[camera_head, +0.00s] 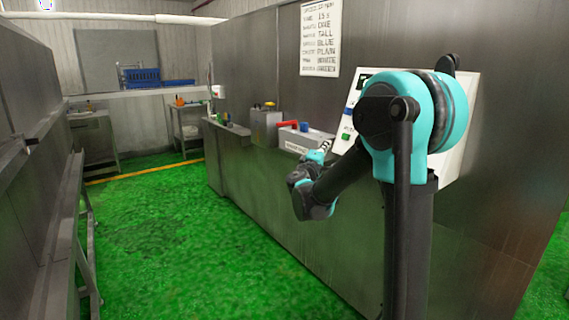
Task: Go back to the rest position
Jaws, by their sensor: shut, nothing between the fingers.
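My arm rises on the right and folds down and forward to its dark wrist joints. My gripper (326,146) shows small at the arm's far end, in front of the white control panel (453,130) and close to its left edge. It is shut with nothing in it. My own upper arm hides much of the panel. Whether the gripper touches the panel cannot be told.
A long grey metal counter (245,180) runs along the right, with a grey box (265,127) and a red-handled box (296,138) on it. Metal machinery (30,170) lines the left. The green floor (180,230) between is clear. A written sign (320,38) hangs above.

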